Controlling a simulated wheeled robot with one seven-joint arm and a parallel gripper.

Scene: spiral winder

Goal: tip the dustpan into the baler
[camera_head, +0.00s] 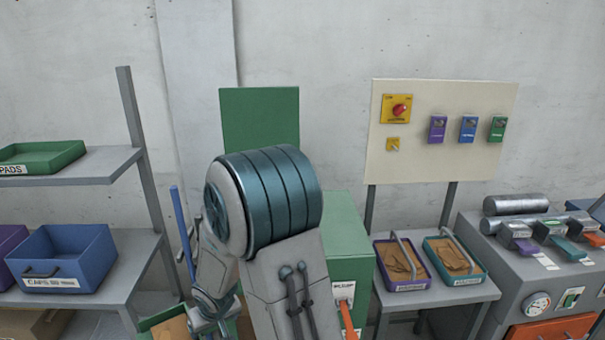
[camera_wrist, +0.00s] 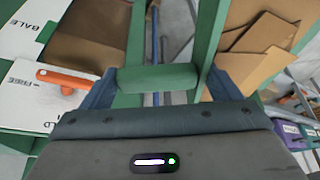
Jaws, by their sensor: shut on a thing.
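My gripper (camera_head: 212,318) is low beside the green baler (camera_head: 347,250), partly hidden behind my arm in the head view. In the wrist view my gripper (camera_wrist: 157,90) is shut on a green bar, which looks like the handle of the green dustpan (camera_wrist: 209,35). Brown cardboard pieces (camera_wrist: 262,45) lie to the right of the bar, apparently in the dustpan. The dustpan's edge also shows at the bottom of the head view (camera_head: 148,327). The baler's green lid (camera_head: 260,112) stands raised. Its white labelled face (camera_wrist: 30,95) with an orange handle (camera_wrist: 68,80) shows left in the wrist view.
A grey shelf (camera_head: 90,165) with a blue bin (camera_head: 65,260) and green tray (camera_head: 45,157) stands left. Right of the baler, a table holds purple (camera_head: 405,287) and teal (camera_head: 455,280) trays. A control board (camera_head: 440,130) stands behind. A grey machine (camera_head: 535,270) is far right.

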